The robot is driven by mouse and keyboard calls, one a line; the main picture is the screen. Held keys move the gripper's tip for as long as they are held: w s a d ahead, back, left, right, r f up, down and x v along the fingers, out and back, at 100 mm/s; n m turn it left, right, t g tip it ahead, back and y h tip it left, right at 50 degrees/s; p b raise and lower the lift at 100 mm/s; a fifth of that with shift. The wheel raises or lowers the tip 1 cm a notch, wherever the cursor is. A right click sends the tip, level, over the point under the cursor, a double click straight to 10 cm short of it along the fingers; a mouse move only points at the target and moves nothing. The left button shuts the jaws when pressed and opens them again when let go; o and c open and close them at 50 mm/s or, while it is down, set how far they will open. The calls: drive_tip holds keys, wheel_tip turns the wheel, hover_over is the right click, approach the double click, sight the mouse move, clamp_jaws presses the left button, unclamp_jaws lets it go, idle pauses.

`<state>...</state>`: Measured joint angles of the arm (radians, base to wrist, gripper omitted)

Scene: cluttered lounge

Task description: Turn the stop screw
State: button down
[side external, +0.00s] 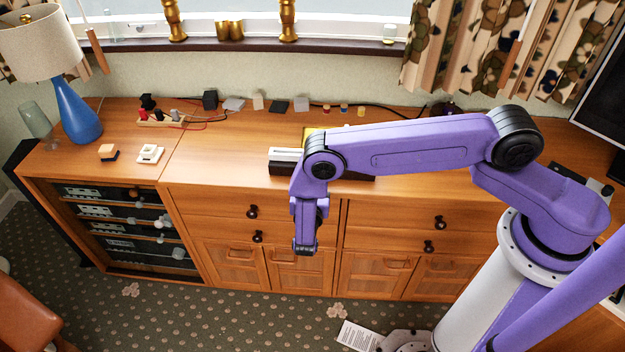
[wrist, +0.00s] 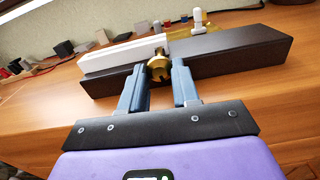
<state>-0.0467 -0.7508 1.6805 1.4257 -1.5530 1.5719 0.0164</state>
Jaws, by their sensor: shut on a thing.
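The stop screw (wrist: 158,68) is a small brass knob on the front of a long dark block (wrist: 240,58). My gripper (wrist: 158,71) is shut on the screw, with one grey finger on each side of it in the wrist view. A white bar (wrist: 122,55) lies along the block, left of the screw. In the side external view the dark block (side external: 283,169) lies on the cabinet top, partly behind my arm. The screw and my fingertips are hidden there by my own wrist.
A yellow plate (wrist: 205,29) and a white peg (wrist: 198,18) stand behind the block. Small blocks (side external: 279,106) and cables line the back of the cabinet top (side external: 225,150). A blue lamp (side external: 78,110) stands at the left.

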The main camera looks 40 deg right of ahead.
drive_tip(key=m, duration=2.1)
drive_tip(key=shift+w+a+r+m, duration=0.1)
drive_tip(key=shift+a+r+m, duration=0.1)
drive_tip(key=shift+a+m, duration=0.1)
idle(0.4)
drive_tip(key=c, duration=0.8)
unclamp_jaws()
drive_tip(key=shift+d, duration=0.15)
drive_tip(key=v, duration=1.7)
drive_tip(key=shift+a, duration=0.25)
